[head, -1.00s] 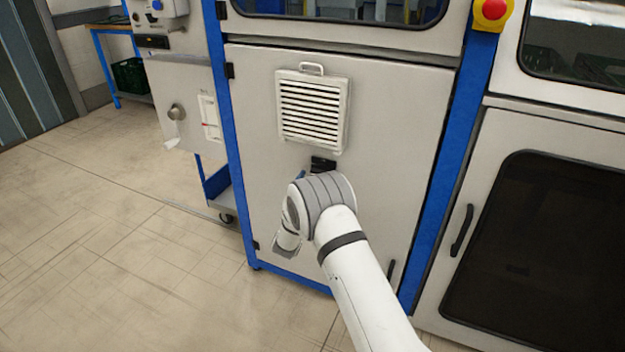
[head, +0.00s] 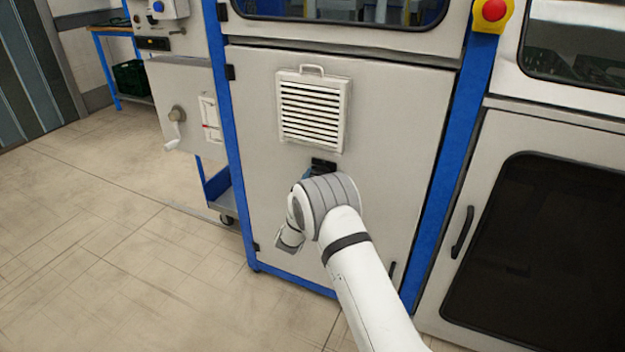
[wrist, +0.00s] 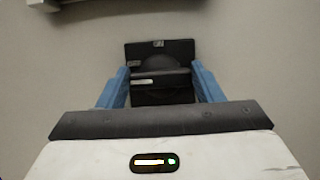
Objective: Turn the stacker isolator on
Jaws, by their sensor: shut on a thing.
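The stacker isolator (wrist: 160,50) is a black plate with a rotary handle on the grey cabinet door. In the head view its top (head: 323,164) shows just below the vent, and my arm hides the rest. In the wrist view my gripper (wrist: 163,78) has its blue fingers on both sides of the black handle (wrist: 155,78), shut on it. A pale mark lies across the handle, roughly level in this view. I cannot tell whether this is on or off.
A louvred vent (head: 312,110) with a top handle is above the isolator. A crank (head: 177,116) sticks out from a panel at the left. A red emergency stop (head: 494,9) is on the blue post at upper right. The floor at left is clear.

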